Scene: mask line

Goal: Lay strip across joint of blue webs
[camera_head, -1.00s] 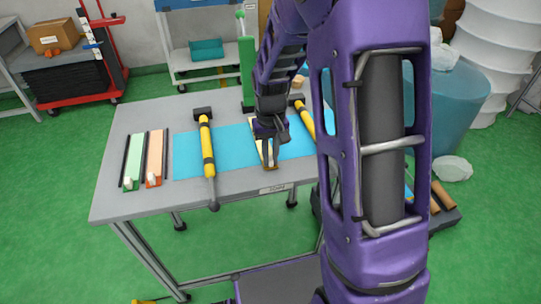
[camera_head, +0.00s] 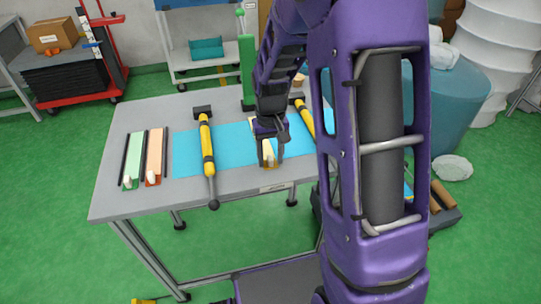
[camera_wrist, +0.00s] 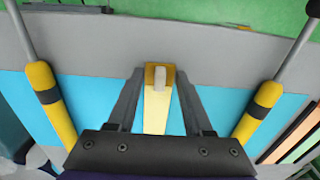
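The strip (camera_wrist: 157,110) is pale yellow, with a darker yellow end and a whitish tab at its tip. It also shows in the head view (camera_head: 269,160), partly hidden by my gripper. The blue webs (camera_head: 222,144) lie flat on the table and show on both sides of the strip in the wrist view (camera_wrist: 98,100). The joint between them is not clearly visible. My gripper (camera_wrist: 161,80) is open, with one finger on each side of the strip and gaps between. In the head view my gripper (camera_head: 270,156) points down over the webs.
Yellow-and-black bars (camera_head: 207,150) lie across the webs on both sides of my gripper; the right one (camera_head: 304,118) is partly hidden by my arm. Green (camera_head: 135,158) and orange (camera_head: 155,155) strips lie at the table's left. A green post (camera_head: 247,75) stands behind.

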